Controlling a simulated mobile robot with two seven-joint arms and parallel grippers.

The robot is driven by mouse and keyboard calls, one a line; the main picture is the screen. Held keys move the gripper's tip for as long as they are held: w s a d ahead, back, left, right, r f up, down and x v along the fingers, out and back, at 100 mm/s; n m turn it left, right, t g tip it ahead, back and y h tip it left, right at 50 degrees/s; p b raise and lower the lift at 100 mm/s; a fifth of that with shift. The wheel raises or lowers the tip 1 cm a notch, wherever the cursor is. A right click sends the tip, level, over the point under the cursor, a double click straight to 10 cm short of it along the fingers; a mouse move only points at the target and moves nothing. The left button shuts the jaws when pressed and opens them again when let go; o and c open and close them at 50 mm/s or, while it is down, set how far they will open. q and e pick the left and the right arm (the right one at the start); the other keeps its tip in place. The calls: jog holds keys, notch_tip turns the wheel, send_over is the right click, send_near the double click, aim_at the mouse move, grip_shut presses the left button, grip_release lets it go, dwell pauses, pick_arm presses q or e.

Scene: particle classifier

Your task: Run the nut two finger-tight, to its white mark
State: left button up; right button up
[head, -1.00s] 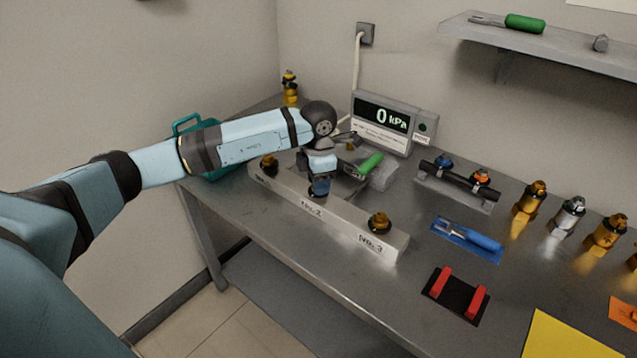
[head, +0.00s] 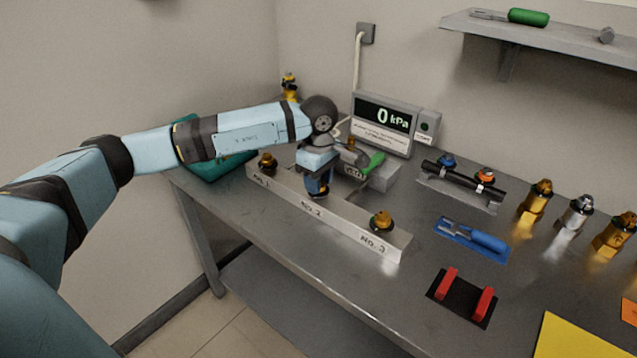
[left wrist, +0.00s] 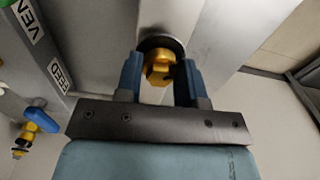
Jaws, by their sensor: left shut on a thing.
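A long grey block (head: 355,232) lies on the bench with stations labelled No. 1, No. 2 and No. 3. My left gripper (head: 318,190) points down at station No. 2 and hides the fitting there in the head view. In the left wrist view its two blue fingers (left wrist: 160,78) stand on either side of the brass nut two (left wrist: 158,72), shut on it. A dark ring surrounds the nut's base. I cannot make out the white mark. Brass fittings stand at No. 1 (head: 268,163) and No. 3 (head: 381,221). My right gripper is not in view.
A gauge box (head: 383,122) reading 0 kPa stands behind, with a green-handled valve (head: 373,161) close to my gripper. A blue-handled tool (head: 475,238), a red-and-black holder (head: 463,296) and several brass and silver fittings lie to the right. A teal case (head: 215,166) is at left.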

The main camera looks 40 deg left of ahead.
pick_arm(q)
jog(key=shift+w+r+m, duration=0.1)
jog(key=shift+m, duration=0.8)
jog(key=m+b, duration=0.1)
jog(key=m, duration=0.2)
jog(key=shift+r+m+b, duration=0.1)
jog(key=shift+m+b, duration=0.3)
jog(key=shift+m, duration=0.8)
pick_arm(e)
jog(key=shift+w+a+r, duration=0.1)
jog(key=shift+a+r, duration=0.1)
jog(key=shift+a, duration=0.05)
pick_arm(q)
jog(key=shift+m, duration=0.4)
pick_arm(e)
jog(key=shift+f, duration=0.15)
pick_arm(q)
jog(key=o, duration=0.9)
